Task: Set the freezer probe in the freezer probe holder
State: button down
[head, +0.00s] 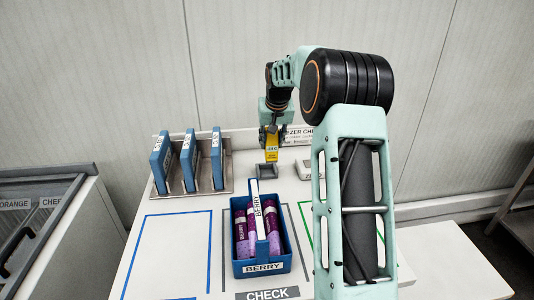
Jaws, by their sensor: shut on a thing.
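My gripper (271,132) is at the back of the white table, pointing down, shut on the yellow freezer probe (271,153). The probe hangs upright and has a small display near its top. A small grey holder (267,171) stands on the table directly below the probe. The probe's lower end is at or just above the holder's opening; I cannot tell whether it is inside. My forearm hides part of the table to the right.
A blue carrier (262,267) labelled BERRY, with purple lollies and an upright handle, stands in front of the holder. A rack (226,185) with several blue panels stands at the left. A freezer (45,215) is at far left. Blue and green outlines mark free table areas.

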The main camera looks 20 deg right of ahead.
jog(key=shift+w+r+p+x, duration=0.15)
jog(key=shift+w+p+x, duration=0.25)
jog(key=shift+x, duration=1.5)
jog(key=shift+w+r+p+x, duration=0.15)
jog(key=shift+w+p+x, duration=0.2)
jog(key=shift+x, duration=1.55)
jog(key=shift+w+r+p+x, duration=0.15)
jog(key=shift+w+p+x, duration=0.25)
jog(key=shift+x, duration=1.55)
jog(key=shift+s+a, duration=0.1)
jog(key=shift+a, duration=0.05)
jog(key=shift+f, duration=0.2)
jog(key=c, duration=1.4)
grip_release()
jog(key=shift+r, duration=0.2)
jog(key=shift+r, duration=0.2)
jog(key=b+v, duration=0.2)
jog(key=v, duration=0.9)
jog(key=shift+r, duration=0.3)
